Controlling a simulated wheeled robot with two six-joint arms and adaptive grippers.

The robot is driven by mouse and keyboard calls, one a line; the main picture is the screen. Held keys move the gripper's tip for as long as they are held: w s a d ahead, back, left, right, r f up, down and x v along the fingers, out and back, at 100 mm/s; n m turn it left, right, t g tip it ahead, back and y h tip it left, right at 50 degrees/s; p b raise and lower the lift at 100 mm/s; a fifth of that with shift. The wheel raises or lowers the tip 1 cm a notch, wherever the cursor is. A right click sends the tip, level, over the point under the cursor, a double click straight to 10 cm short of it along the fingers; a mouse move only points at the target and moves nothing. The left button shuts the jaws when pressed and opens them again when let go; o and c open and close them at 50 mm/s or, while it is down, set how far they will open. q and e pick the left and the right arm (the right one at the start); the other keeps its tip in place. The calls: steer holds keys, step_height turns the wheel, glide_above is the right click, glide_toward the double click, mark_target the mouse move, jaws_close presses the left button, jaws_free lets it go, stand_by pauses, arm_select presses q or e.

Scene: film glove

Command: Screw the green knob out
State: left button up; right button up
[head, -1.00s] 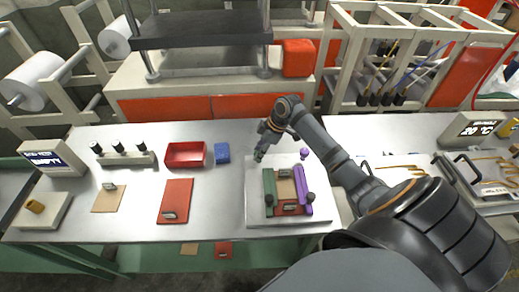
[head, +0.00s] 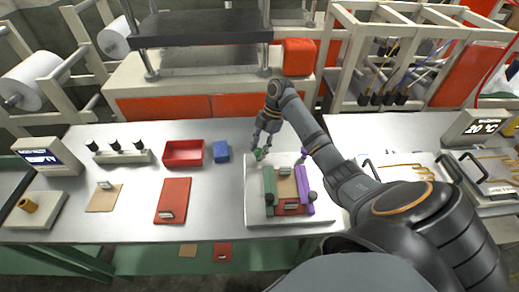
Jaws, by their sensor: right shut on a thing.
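The green knob (head: 259,154) shows small at the far end of the green bar (head: 269,186), at the back left of the light plate (head: 253,212). My right gripper (head: 261,149) points down over it and is shut on it, its fingers on either side. Whether the knob is still threaded in cannot be seen at this size. A purple knob (head: 304,153) stands at the far end of the purple bar (head: 304,183). My left gripper is not in view.
A red open tray (head: 184,165) and a blue block (head: 221,152) lie left of the plate. A red board (head: 173,201) and a tan board (head: 104,198) lie further left. A black-topped rack (head: 122,156) stands behind them. Bare table lies between these.

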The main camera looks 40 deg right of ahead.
steer(key=shift+n, duration=0.3)
steer(key=o, duration=1.2)
steer(key=shift+c, duration=0.2)
steer(key=w+d+r, duration=0.1)
steer(key=d+r, duration=0.1)
steer(key=d, duration=0.5)
steer(key=w+d+r, duration=0.1)
steer(key=d+r, duration=0.1)
steer(key=d, duration=0.4)
steer(key=shift+d+r, duration=0.3)
steer(key=shift+d, duration=0.05)
